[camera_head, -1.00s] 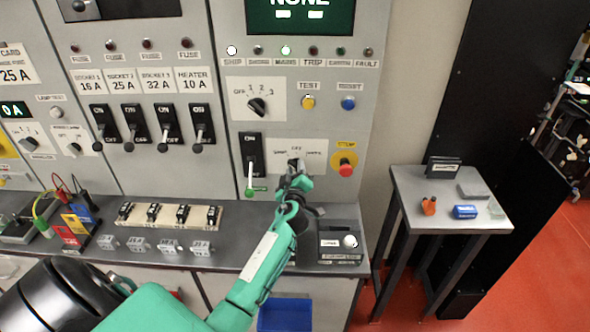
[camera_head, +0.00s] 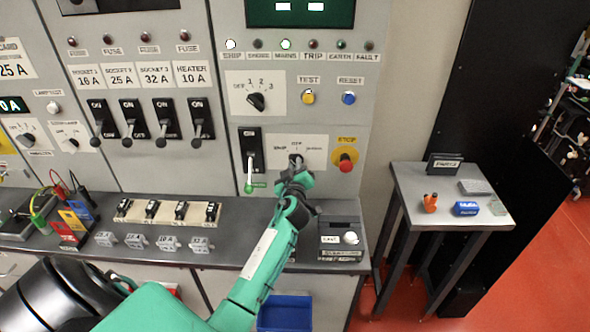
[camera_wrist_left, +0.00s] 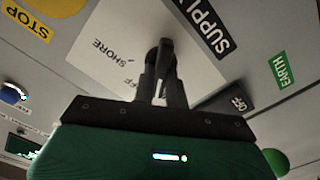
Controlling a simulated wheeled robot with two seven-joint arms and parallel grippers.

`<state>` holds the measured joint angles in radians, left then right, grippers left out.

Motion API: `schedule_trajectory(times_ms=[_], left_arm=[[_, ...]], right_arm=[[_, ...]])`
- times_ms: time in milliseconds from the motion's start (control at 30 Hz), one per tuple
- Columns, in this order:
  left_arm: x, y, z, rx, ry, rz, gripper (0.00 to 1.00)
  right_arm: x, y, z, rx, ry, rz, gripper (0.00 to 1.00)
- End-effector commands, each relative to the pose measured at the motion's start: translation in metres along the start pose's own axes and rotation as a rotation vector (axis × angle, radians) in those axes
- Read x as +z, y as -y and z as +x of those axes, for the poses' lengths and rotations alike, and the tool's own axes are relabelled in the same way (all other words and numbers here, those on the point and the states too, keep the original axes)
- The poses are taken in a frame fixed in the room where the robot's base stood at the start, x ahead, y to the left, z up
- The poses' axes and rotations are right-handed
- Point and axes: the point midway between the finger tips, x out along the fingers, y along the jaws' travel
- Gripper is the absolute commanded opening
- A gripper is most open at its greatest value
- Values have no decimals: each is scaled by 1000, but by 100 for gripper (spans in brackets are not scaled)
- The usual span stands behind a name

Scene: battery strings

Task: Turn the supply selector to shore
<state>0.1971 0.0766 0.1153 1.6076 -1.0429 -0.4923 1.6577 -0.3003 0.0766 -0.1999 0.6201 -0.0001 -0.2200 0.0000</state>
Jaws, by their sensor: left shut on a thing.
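The supply selector's white plate (camera_head: 316,152) is on the grey panel, between the green-tipped lever and the yellow stop plate. Its dark knob (camera_head: 295,160) is mostly hidden by my left gripper (camera_head: 296,172), which is shut on it. In the left wrist view the plate (camera_wrist_left: 95,50) shows the word SHORE and part of OFF, left of the fingers. There my left gripper (camera_wrist_left: 163,85) has its fingers closed around the knob. I cannot tell which mark the knob points to. My right gripper is not in view.
A red stop button (camera_head: 345,166) is just right of the selector. The green-tipped lever (camera_head: 250,175) hangs close on the left. A small box (camera_head: 340,240) stands on the ledge below. A side table (camera_head: 455,185) is at the right.

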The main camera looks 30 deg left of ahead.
Motion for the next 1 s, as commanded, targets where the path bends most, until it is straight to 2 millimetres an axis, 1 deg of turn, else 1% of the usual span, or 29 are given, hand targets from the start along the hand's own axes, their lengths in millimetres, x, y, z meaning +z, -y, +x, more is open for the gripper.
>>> schedule_trajectory(times_ms=[33,100,400,700,1000], left_arm=[[3,2,0,-1,0,36,0],[3,2,0,-1,0,97,0],[3,0,0,-2,1,381,0],[3,-2,0,-2,2,668,0],[4,-4,0,0,3,953,0]], right_arm=[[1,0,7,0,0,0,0],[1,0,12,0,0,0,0],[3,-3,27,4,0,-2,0],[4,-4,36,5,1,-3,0],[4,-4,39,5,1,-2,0]])
